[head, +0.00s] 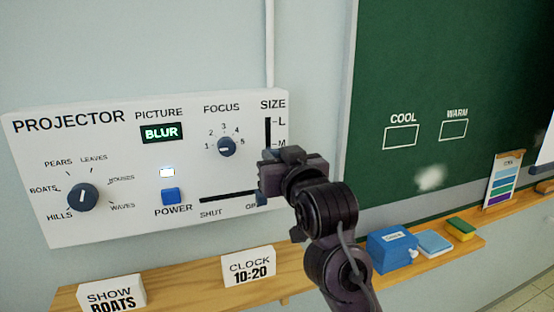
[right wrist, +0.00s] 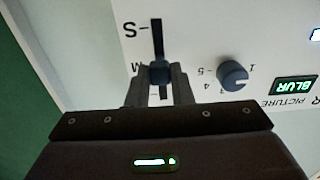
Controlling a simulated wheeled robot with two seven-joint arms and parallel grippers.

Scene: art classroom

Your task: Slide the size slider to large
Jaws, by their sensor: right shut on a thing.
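The white projector panel (head: 105,215) has a vertical SIZE slot (head: 268,130) at its right edge. In the head view L and M show beside the slot, and its lower part is hidden by my right gripper (head: 268,160). In the right wrist view the panel appears upside down. There the dark blue slider knob (right wrist: 159,72) sits beside the M mark, between the fingers of my right gripper (right wrist: 160,80). The fingers are shut on the knob. S shows at the slot's far end, and the L end is hidden behind the gripper. My left gripper is not in view.
The focus knob (head: 227,147) is close to the left of the SIZE slot. A horizontal SHUT slider (head: 225,196) runs below. A wooden ledge (head: 190,281) carries signs, a blue box (head: 390,250) and erasers. The green chalkboard (head: 450,60) is to the right.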

